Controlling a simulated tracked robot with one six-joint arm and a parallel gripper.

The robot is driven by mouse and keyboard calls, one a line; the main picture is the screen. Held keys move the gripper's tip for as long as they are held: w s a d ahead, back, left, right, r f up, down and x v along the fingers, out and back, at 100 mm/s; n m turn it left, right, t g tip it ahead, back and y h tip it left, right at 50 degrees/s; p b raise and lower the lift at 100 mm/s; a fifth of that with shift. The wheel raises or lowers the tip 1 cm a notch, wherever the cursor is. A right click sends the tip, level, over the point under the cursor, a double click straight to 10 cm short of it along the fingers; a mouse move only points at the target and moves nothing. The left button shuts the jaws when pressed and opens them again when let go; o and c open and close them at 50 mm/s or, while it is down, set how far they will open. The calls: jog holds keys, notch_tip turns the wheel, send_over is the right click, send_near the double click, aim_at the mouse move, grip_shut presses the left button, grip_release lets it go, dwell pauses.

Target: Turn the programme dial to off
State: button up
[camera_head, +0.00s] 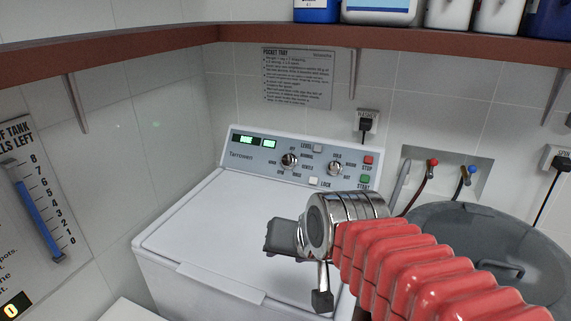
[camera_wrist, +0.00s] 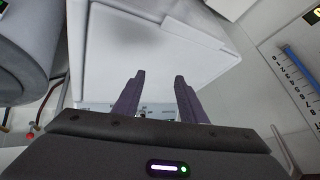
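The white washing machine (camera_head: 215,225) has a grey control panel (camera_head: 262,146) along its back. My gripper (camera_head: 298,268) is over the machine's lid, in front of and below the panel, apart from both knobs. In the wrist view my gripper (camera_wrist: 159,76) shows two purple-grey fingers spread with nothing between them. The panel there is mostly hidden behind the gripper body.
A red stop button (camera_head: 368,161) and green start button (camera_head: 364,180) are at the panel's right end. A brown shelf (camera_head: 300,38) with bottles runs above. A grey tub (camera_head: 480,225) stands to the right. The space above the lid's left side is clear.

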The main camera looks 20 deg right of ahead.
jog(key=o, duration=0.6)
jog(key=w+a+r+m+t, duration=0.1)
jog(key=w+m, duration=0.2)
jog(key=w, duration=0.3)
jog(key=w+a+r+m+t, duration=0.1)
jog(key=w+r+m, duration=0.1)
jog(key=w, duration=0.4)
jog(key=w+a+r+m+t, duration=0.1)
jog(key=w+m, duration=0.2)
jog(key=w, duration=0.4)
jog(key=shift+r+m+t+y, duration=0.3)
jog(key=shift+r+m, duration=0.1)
jog(key=shift+c, duration=0.2)
jog(key=w+m+t+h, duration=0.25)
jog(key=w+m, duration=0.75)
jog(key=w, duration=0.6)
jog(key=m+h, duration=1.1)
jog(key=m, duration=1)
send_near(286, 162)
jog(key=v, duration=0.4)
jog(key=shift+s+a, duration=0.15)
jog(key=shift+s, duration=0.05)
jog(key=shift+m, duration=0.3)
jog(key=shift+x, duration=6.9)
jog(key=shift+c, duration=0.4)
